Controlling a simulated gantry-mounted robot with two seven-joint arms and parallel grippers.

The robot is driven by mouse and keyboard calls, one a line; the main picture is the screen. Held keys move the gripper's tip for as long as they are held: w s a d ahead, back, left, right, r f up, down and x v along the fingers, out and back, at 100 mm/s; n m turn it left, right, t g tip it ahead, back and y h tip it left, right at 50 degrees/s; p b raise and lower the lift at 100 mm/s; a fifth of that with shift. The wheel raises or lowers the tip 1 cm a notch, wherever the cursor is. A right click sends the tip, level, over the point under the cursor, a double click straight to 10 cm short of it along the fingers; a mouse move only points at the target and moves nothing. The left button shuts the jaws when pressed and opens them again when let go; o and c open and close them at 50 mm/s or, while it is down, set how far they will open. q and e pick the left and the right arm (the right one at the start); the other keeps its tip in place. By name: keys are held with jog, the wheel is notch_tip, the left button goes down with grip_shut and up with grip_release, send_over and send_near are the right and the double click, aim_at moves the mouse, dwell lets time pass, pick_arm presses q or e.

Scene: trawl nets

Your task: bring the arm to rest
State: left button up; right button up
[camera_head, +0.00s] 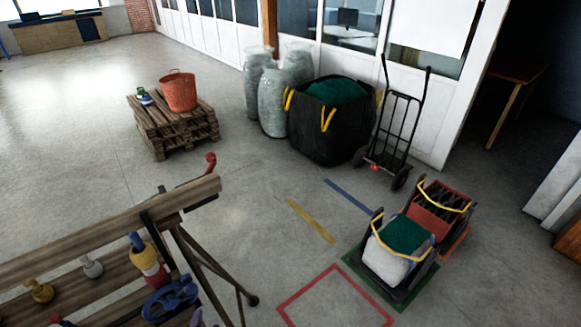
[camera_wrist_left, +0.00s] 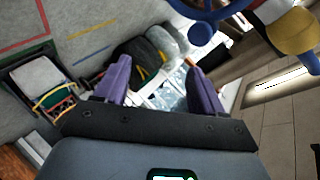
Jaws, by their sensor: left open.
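My left gripper (camera_wrist_left: 157,68) shows in the left wrist view with two purple fingers spread apart. It is open and nothing is between the fingers. Neither gripper shows in the head view, and my right gripper is in no view.
A wooden rack (camera_head: 80,240) with floats and a blue wheel (camera_head: 172,298) fills the lower left. A pallet (camera_head: 172,128) bears an orange basket (camera_head: 179,91). A black bag (camera_head: 330,135), hand truck (camera_head: 398,120) and filled crate (camera_head: 392,268) stand right.

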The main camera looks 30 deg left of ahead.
pick_arm(q)
jog(key=s+d+r+g+h, duration=0.2)
jog(key=d+r+h, duration=0.65)
jog(key=d, duration=0.55)
jog(key=s+d+r+n+g, duration=0.2)
jog(key=s+g, duration=0.3)
jog(key=s, duration=0.2)
notch_tip(320, 180, up, 16)
jog(key=p, duration=1.6)
jog(key=shift+w+d+t+p, duration=0.2)
jog(key=shift+t+p, duration=0.1)
jog(key=shift+p, duration=0.1)
jog(key=shift+o, duration=0.2)
